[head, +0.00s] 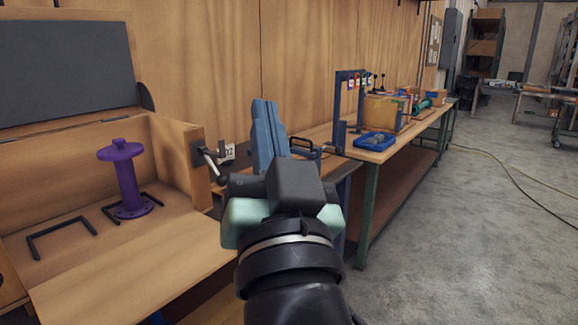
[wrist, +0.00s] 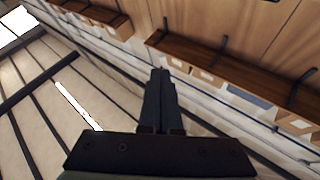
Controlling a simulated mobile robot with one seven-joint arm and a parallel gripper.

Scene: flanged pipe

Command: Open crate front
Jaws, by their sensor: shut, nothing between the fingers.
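The wooden crate (head: 176,135) stands at the left in the head view, its lid with a grey lining (head: 65,70) raised. Its front panel (head: 130,272) appears folded down and lies about flat, leaving the inside open to view. A purple flanged pipe (head: 128,180) stands upright inside. A metal latch with a lever (head: 208,160) is on the right side wall. My gripper (head: 264,104) points up, to the right of the crate and apart from it. Its fingers are together and empty, also in the wrist view (wrist: 160,74). The crate is not in the wrist view.
Black brackets (head: 62,238) stand on the crate floor. A long workbench (head: 372,153) behind my gripper holds a blue tray (head: 375,141), a blue frame and boxes. Open concrete floor (head: 480,220) lies at the right, crossed by a yellow cable (head: 520,176).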

